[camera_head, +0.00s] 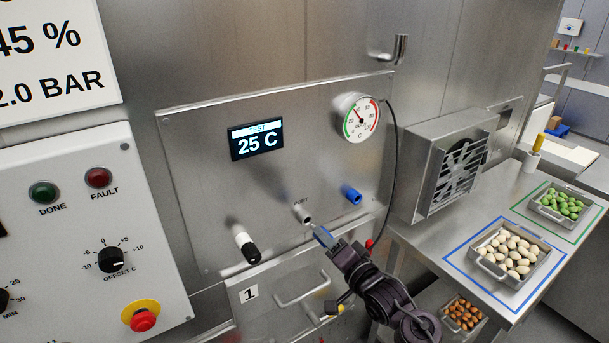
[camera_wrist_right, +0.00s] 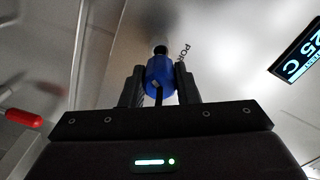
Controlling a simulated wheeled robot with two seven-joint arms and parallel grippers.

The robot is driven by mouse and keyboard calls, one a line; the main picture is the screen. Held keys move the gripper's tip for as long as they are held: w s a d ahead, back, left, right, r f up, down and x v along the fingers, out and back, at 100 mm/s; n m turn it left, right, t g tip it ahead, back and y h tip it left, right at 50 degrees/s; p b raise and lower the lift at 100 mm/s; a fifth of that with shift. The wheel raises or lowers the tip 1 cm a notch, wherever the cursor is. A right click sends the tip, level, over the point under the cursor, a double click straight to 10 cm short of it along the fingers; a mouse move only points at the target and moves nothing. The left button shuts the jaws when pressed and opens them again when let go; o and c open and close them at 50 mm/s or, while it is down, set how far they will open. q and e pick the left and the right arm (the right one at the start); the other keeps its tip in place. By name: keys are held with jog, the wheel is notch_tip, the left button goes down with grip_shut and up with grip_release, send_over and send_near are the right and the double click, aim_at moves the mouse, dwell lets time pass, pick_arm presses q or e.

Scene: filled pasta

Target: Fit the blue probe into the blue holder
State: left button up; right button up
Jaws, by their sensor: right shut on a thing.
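The blue probe (camera_head: 323,236) is between the fingers of my right gripper (camera_head: 331,243), in front of the steel panel. In the right wrist view the blue probe (camera_wrist_right: 160,75) sits between the two dark fingers, and its front end points at the panel. It lines up with the grey port (camera_head: 302,214); I cannot tell whether its tip is inside. The blue holder (camera_head: 352,194), a short blue tube, sticks out of the panel above and right of the port and looks empty. My left gripper is not in view.
The panel (camera_head: 200,180) carries a 25 C display (camera_head: 256,140), a round gauge (camera_head: 361,119) and a black-and-white probe (camera_head: 247,247) at lower left. A black cable (camera_head: 394,170) hangs right of the holder. A fan box (camera_head: 445,165) and food trays stand further right.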

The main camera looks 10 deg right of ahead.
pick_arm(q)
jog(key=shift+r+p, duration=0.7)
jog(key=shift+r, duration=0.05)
pick_arm(e)
jog(key=shift+v, duration=1.35)
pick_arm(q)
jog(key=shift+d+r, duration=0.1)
pick_arm(e)
jog(key=shift+r, duration=0.1)
